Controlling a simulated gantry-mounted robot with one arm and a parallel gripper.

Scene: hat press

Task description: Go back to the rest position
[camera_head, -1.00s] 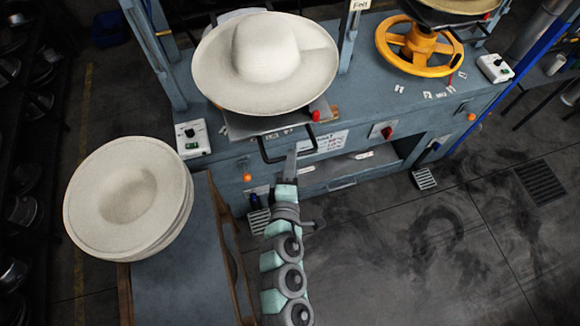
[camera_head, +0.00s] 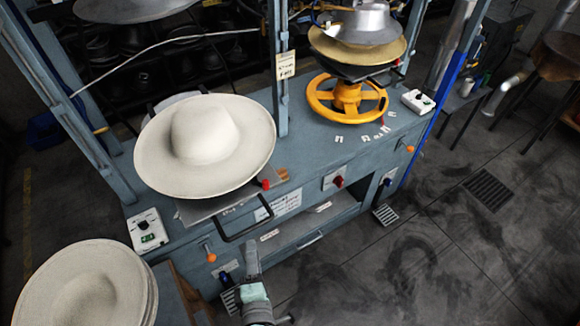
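My gripper (camera_head: 253,268) is in the lower middle of the head view, in front of the press and just below the black drawer handle (camera_head: 246,222). It looks apart from the handle and holds nothing that I can see. Its fingers are seen edge-on, so I cannot tell whether they are open or shut. A cream wide-brimmed hat (camera_head: 205,140) sits crown up on the left station of the blue-grey press (camera_head: 335,215).
A stack of cream hats (camera_head: 85,290) stands at the lower left. A yellow handwheel (camera_head: 347,100) and a tan hat under a metal form (camera_head: 362,35) are at the right station. Control boxes (camera_head: 146,231) sit on the press edge.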

